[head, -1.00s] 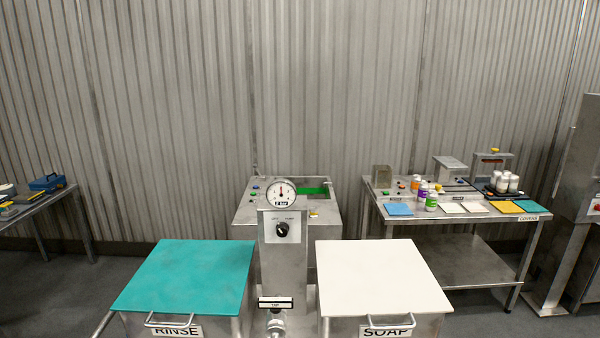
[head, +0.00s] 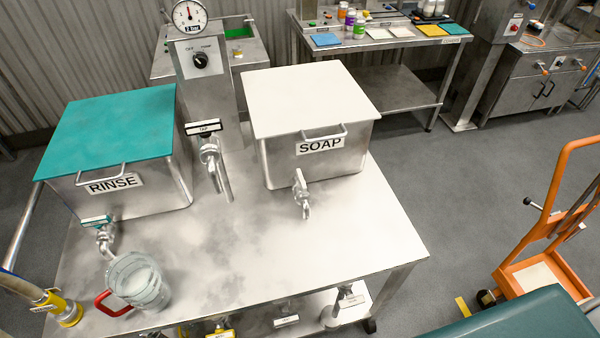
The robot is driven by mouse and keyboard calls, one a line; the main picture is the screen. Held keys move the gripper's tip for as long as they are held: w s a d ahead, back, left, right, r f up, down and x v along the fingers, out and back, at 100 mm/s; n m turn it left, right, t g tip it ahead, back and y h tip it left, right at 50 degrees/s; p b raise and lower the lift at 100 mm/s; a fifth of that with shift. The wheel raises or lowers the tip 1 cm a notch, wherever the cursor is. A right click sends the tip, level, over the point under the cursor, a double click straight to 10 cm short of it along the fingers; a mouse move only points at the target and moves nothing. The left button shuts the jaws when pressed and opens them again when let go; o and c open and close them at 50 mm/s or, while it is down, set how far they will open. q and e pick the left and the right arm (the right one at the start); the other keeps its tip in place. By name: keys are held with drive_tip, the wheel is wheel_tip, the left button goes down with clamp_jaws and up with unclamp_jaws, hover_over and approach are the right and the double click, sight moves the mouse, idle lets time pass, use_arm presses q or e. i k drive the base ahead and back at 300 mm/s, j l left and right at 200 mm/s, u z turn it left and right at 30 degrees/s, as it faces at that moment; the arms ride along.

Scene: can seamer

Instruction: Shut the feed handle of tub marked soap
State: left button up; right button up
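The tub marked SOAP (head: 275,160) stands on the steel table with a white lid (head: 308,98) and a front lid handle. Its feed handle (head: 299,181) is a pale lever on the small metal tap low on the tub's front. The lever looks upright, pointing along the spout; I cannot tell for sure whether the feed is open. No flow shows below the spout. Neither of my grippers is in view.
The RINSE tub (head: 150,195) with a teal lid stands left, with a teal-handled tap. A clear jug (head: 138,282) with a red handle stands below it. A central tap (head: 212,160) hangs between the tubs. The table (head: 330,235) is clear before the SOAP tub. An orange trolley (head: 540,270) stands right.

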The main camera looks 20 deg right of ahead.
sight(301, 182)
drive_tip(key=k+j, duration=0.1)
drive_tip(key=j, duration=0.6)
drive_tip(key=k+j+z, duration=0.1)
drive_tip(key=j, duration=0.2)
drive_tip(key=k+j, duration=0.15)
drive_tip(key=j, duration=0.2)
